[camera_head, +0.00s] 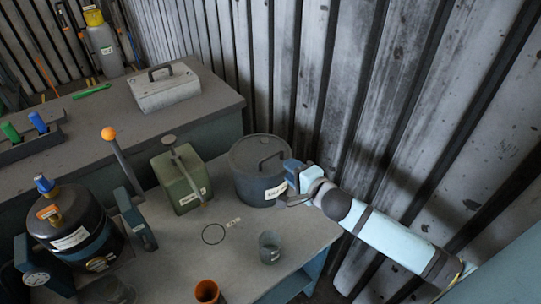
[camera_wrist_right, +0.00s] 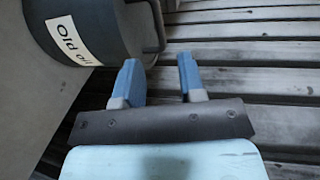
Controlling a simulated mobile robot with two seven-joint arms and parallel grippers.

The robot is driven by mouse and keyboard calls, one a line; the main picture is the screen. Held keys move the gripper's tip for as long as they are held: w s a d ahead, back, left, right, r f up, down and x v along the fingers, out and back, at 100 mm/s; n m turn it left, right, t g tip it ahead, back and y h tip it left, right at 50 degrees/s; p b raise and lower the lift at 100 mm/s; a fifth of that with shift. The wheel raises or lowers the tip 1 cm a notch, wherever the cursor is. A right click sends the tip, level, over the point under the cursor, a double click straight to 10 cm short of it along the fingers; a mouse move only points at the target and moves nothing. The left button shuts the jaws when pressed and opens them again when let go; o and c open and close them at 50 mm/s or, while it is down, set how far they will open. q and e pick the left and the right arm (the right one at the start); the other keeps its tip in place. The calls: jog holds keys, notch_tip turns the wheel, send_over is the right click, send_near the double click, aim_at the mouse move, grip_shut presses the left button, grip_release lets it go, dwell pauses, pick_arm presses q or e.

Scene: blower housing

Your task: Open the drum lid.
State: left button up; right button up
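The drum (camera_head: 262,178) is dark grey and stands upright at the back right of the near table. Its round lid (camera_head: 248,153) lies on top, with a bar handle, and looks closed. My right gripper (camera_head: 291,181) is at the drum's right side. In the right wrist view my right gripper (camera_wrist_right: 158,75) has its two blue fingers apart with nothing between them; the drum is just beyond the left finger. My left gripper is not in view.
A green can (camera_head: 180,182) stands left of the drum. A clear cup (camera_head: 269,247), a black ring (camera_head: 213,234) and an orange cup (camera_head: 207,291) are in front. A black tank (camera_head: 75,228) is at left. A corrugated wall (camera_head: 390,90) rises close behind.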

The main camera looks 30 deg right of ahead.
aim_at(271, 155)
jog(key=x, duration=1)
grip_shut()
